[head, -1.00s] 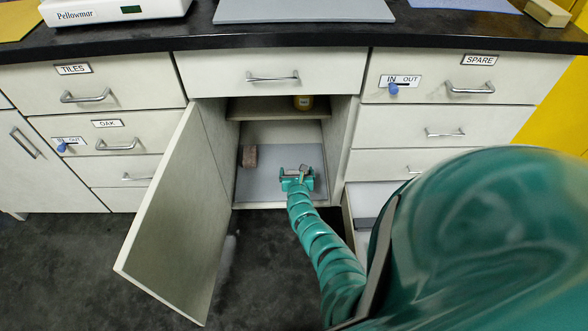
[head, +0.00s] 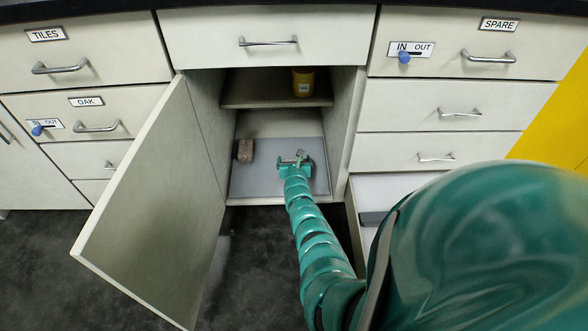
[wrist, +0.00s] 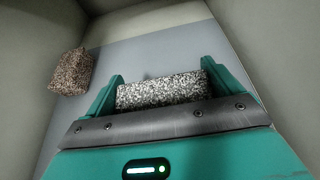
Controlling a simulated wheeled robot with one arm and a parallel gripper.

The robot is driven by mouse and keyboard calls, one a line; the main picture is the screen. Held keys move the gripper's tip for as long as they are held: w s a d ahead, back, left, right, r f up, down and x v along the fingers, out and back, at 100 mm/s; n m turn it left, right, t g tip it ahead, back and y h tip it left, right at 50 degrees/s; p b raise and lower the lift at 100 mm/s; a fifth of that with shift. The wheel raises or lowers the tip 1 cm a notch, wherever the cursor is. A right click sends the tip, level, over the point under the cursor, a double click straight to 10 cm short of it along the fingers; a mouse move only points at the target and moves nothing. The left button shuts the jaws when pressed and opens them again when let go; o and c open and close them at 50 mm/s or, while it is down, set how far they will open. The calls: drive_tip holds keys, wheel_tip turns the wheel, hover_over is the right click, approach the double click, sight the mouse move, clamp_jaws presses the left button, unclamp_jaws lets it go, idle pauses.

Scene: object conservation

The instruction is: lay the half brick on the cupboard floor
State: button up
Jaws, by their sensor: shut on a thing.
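My gripper (head: 295,162) is inside the open cupboard, over the right part of its grey floor (head: 250,184). In the wrist view my gripper (wrist: 160,95) is shut on a speckled grey block (wrist: 162,90), held crosswise between the teal fingers. This block looks like a half brick; its underside is hidden, so I cannot tell whether it touches the floor. A reddish-brown speckled block (head: 245,150) sits on the floor by the left wall, apart from my gripper. It also shows in the wrist view (wrist: 71,72).
The cupboard door (head: 150,205) stands open to the left. A shelf (head: 270,101) above carries a yellow container (head: 303,82). An open drawer (head: 385,188) lies right of the cupboard. Floor between the brown block and my gripper is clear.

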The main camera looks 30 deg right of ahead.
drive_tip(key=shift+w+d+f+b, duration=0.25)
drive_tip(key=shift+f+b, duration=0.2)
drive_tip(key=shift+b, duration=0.25)
wheel_tip(320, 180, down, 3)
drive_tip(key=shift+r+b, duration=0.1)
drive_tip(key=shift+b, duration=1.05)
drive_tip(key=shift+a+r, duration=0.1)
drive_tip(key=shift+r, duration=0.05)
drive_tip(key=o, duration=1.1)
